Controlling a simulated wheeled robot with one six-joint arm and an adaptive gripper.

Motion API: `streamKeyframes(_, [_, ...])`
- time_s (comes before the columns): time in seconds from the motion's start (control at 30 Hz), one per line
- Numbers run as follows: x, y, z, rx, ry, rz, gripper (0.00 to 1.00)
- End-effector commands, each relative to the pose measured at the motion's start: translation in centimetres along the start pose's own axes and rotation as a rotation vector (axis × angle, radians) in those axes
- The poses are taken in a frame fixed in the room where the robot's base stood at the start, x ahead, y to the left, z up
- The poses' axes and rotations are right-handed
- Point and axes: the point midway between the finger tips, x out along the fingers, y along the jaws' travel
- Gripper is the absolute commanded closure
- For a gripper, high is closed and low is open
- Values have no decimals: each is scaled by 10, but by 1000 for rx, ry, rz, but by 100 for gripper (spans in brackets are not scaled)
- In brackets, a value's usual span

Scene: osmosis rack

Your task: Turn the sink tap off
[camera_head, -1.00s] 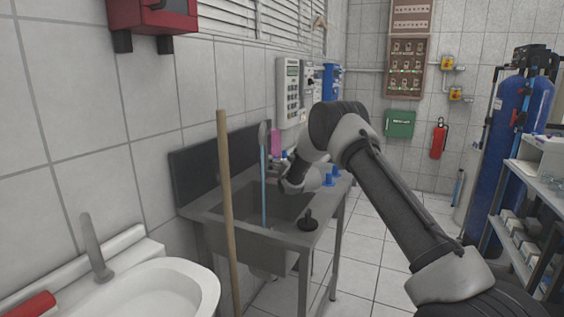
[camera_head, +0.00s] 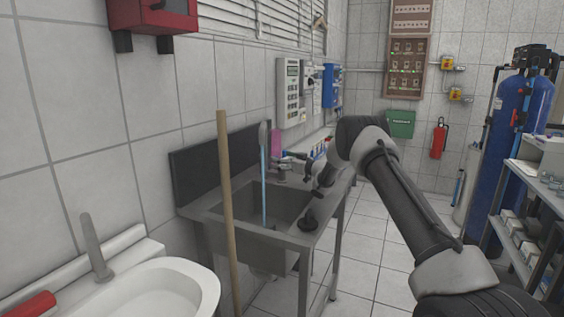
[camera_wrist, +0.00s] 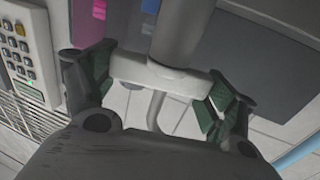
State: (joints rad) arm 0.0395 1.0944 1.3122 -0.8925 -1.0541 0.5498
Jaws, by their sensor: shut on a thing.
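The grey metal sink (camera_head: 205,214) stands against the tiled wall. Its tap (camera_head: 282,174) is at the back of the basin, and a pale blue stream of water (camera_head: 264,190) falls from the tall spout. In the wrist view, my gripper (camera_wrist: 158,86) has a green-padded finger at each end of the tap's light grey crossbar (camera_wrist: 150,72) and is shut on it. A thick grey column (camera_wrist: 182,30) of the tap rises from the bar. In the head view, my gripper is small beside the tap, and the contact is hard to make out.
A wooden pole (camera_head: 226,200) stands in front of the sink. A white basin (camera_head: 160,290) is at lower left. A keypad panel (camera_head: 291,92) hangs on the wall. Open floor lies to the right.

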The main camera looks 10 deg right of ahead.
Motion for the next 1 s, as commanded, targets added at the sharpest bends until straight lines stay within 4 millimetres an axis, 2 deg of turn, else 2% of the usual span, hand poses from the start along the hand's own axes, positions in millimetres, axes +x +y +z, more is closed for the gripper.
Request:
streamKeyframes(0.4, [0, 0, 1, 0, 0, -215, 39])
streamKeyframes(0.97, [0, -1, 0, 0, 0, -255, 39])
streamKeyframes(1.0, [0, -1, 0, 0, 0, -255, 13])
